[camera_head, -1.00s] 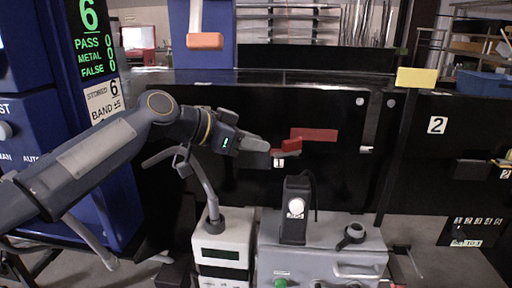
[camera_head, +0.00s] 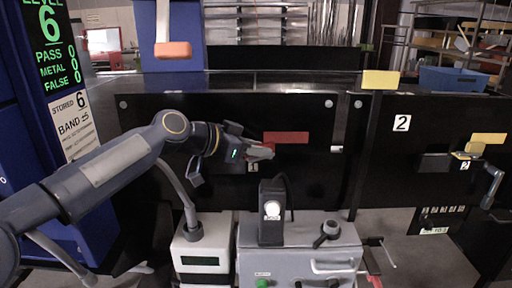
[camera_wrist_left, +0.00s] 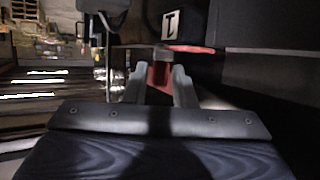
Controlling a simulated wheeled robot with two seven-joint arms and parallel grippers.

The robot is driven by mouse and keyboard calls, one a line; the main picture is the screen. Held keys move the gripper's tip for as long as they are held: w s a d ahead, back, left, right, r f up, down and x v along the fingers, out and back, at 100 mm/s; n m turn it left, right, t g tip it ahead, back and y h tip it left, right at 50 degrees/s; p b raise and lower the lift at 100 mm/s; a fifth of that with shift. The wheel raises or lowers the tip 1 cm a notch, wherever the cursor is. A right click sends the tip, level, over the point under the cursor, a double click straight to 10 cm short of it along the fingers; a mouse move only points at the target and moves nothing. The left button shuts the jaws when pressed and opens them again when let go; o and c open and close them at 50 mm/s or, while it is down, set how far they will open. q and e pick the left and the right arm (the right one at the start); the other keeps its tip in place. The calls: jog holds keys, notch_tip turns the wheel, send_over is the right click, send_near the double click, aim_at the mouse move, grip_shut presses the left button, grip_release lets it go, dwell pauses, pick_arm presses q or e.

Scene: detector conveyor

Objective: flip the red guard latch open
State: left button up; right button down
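The red guard latch is on the black panel at the number 1 label. Its long red bar (camera_head: 286,137) shows just past my left gripper in the head view. In the left wrist view, a red tab (camera_wrist_left: 160,76) of it stands between the two grey fingers, and a red edge (camera_wrist_left: 188,48) runs to the right. My left gripper (camera_head: 268,152) is at the latch with fingers apart, one on each side of the tab. It also shows in the left wrist view (camera_wrist_left: 159,68). Whether the fingers touch the tab is unclear. My right gripper is not in view.
A grey box (camera_head: 300,255) with a black upright post (camera_head: 272,212) stands below the latch. A white unit (camera_head: 202,250) is to its left. A second panel with a number 2 sign (camera_head: 401,123) and yellow piece (camera_head: 488,138) is on the right. A blue cabinet stands left.

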pick_arm(q)
grip_shut()
jog(key=shift+s+y, duration=0.1)
jog(key=shift+y, duration=0.2)
jog(key=shift+s+d+n+t, duration=0.2)
jog(key=shift+n+t, duration=0.4)
jog(key=shift+n, duration=0.1)
jog(key=shift+s+d+n+t+y+b, duration=0.2)
jog(key=shift+d+n+t+y+b, duration=0.25)
jog(key=shift+n+t+y+b, duration=0.85)
jog(key=shift+s+d+n+t+y+b, duration=0.25)
jog(key=shift+d+n+t+y+b, duration=0.25)
jog(key=shift+n+y+b, duration=1.55)
jog(key=shift+s+d+n+t+y+b, duration=0.2)
jog(key=shift+d+n+t+y+b, duration=0.25)
jog(key=shift+n+t+y+b, duration=1.15)
jog(key=shift+f+n+g+y+p, duration=0.1)
jog(key=shift+n+g+y+p, duration=0.35)
jog(key=shift+g+y, duration=0.3)
